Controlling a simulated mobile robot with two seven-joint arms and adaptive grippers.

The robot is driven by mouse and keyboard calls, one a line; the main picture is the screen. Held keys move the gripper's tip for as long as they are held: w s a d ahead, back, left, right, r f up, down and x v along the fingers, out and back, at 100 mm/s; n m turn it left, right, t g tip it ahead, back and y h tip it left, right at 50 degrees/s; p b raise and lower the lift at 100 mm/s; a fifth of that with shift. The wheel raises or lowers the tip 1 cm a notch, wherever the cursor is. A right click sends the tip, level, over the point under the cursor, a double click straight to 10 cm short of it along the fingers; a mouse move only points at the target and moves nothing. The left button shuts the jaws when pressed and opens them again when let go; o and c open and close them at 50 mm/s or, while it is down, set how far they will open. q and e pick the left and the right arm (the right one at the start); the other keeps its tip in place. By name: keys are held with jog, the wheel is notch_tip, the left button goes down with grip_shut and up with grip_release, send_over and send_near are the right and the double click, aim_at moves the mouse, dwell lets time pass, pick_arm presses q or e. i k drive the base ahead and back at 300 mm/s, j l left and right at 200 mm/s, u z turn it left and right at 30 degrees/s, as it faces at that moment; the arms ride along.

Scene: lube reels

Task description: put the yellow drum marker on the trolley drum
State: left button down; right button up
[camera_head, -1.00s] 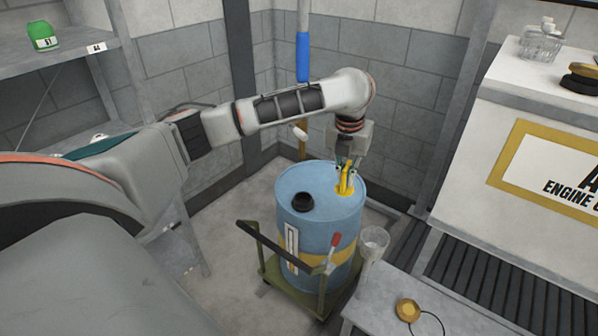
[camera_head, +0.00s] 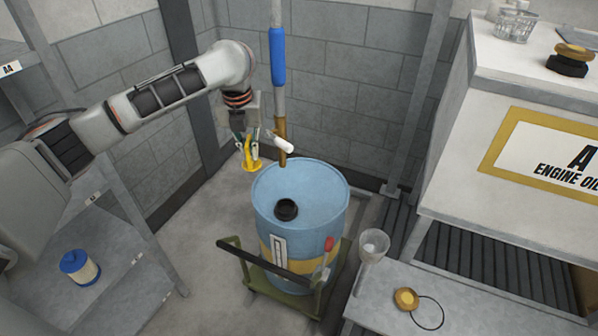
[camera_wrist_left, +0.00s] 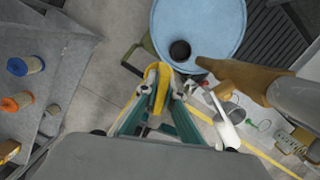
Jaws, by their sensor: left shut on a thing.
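The yellow drum marker (camera_head: 250,158) has an upright yellow grip on a round base. My left gripper (camera_head: 246,138) is shut on it and points down, holding it beyond the back left rim of the blue trolley drum (camera_head: 300,218). The marker also shows between the fingers in the left wrist view (camera_wrist_left: 154,88), clear of the drum (camera_wrist_left: 212,14) at the top. The drum has a yellow band and a black cap (camera_head: 286,209) on its lid, and stands upright on a green trolley (camera_head: 285,297). The rest of the lid is bare. My right gripper is not in view.
A hanging pole with a blue sleeve (camera_head: 277,57) and brown lower end stands close behind the drum, beside my gripper. A funnel-like clear cup (camera_head: 373,245) and a bench (camera_head: 455,305) are at right.

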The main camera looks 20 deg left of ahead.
aim_at(308, 178)
jog(key=i+j+z, duration=0.2)
jog(key=j, duration=0.15)
jog(key=i+j+z, duration=0.2)
jog(key=j, duration=0.15)
jog(key=i+j+z, duration=0.1)
jog(key=j+z, duration=0.25)
